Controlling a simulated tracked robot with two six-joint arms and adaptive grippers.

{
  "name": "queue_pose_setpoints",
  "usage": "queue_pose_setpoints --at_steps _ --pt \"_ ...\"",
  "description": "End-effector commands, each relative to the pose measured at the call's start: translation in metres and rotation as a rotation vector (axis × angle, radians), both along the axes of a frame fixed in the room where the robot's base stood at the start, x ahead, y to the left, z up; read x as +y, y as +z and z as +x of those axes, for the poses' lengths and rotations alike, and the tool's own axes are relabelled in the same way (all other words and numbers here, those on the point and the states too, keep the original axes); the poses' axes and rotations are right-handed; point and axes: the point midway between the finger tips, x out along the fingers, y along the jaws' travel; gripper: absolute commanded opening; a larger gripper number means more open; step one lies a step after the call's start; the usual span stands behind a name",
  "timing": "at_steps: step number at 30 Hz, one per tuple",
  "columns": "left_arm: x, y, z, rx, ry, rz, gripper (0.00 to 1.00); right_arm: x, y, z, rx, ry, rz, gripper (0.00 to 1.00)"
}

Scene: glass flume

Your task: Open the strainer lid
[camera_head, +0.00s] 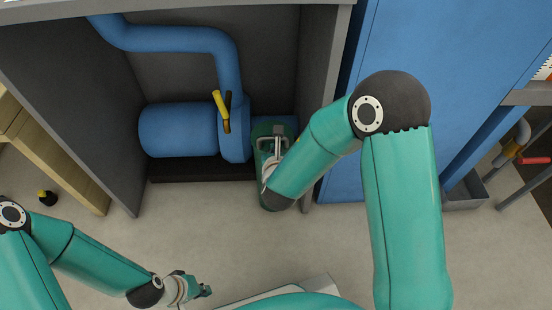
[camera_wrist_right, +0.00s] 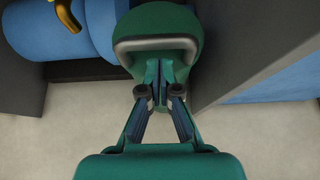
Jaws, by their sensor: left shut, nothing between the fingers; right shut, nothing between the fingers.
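The strainer is a green rounded body with its lid (camera_wrist_right: 165,20), at the top middle of the right wrist view. A grey bar handle (camera_wrist_right: 157,43) curves across the lid. In the head view the green strainer (camera_head: 262,130) stands right of the blue pump, partly hidden by my right arm. My right gripper (camera_wrist_right: 163,72) is shut and empty just in front of the handle; I cannot tell whether it touches. The lid looks closed. My left gripper (camera_head: 206,292) is shut and empty, low over the floor and far from the strainer.
A blue pump (camera_head: 180,130) with a blue pipe (camera_head: 170,38) and a yellow valve lever (camera_head: 221,104) sits left of the strainer. Grey panels (camera_head: 70,90) enclose it at left and right. A blue cabinet (camera_head: 450,70) stands at right. The floor (camera_head: 210,230) in front is clear.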

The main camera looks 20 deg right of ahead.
Motion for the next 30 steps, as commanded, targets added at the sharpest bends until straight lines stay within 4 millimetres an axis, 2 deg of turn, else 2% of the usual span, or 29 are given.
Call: queue_pose_setpoints --at_steps 1,7,20,30 --pt "0.0 -0.004 0.0 0.0 0.0 0.0 0.0 -0.002 -0.006 0.006 0.0 -0.002 0.0 0.0" --pt "0.0 -0.007 0.0 0.0 0.0 0.0 0.0 -0.006 -0.013 0.02 0.001 -0.001 0.001 0.0" --pt "0.0 -0.006 0.0 0.0 0.0 0.0 0.0 -0.007 -0.013 0.021 0.004 -0.002 0.001 0.0" --pt "0.0 0.012 0.0 0.0 0.0 0.0 0.0 -0.004 -0.005 0.023 0.084 0.004 0.025 0.0"
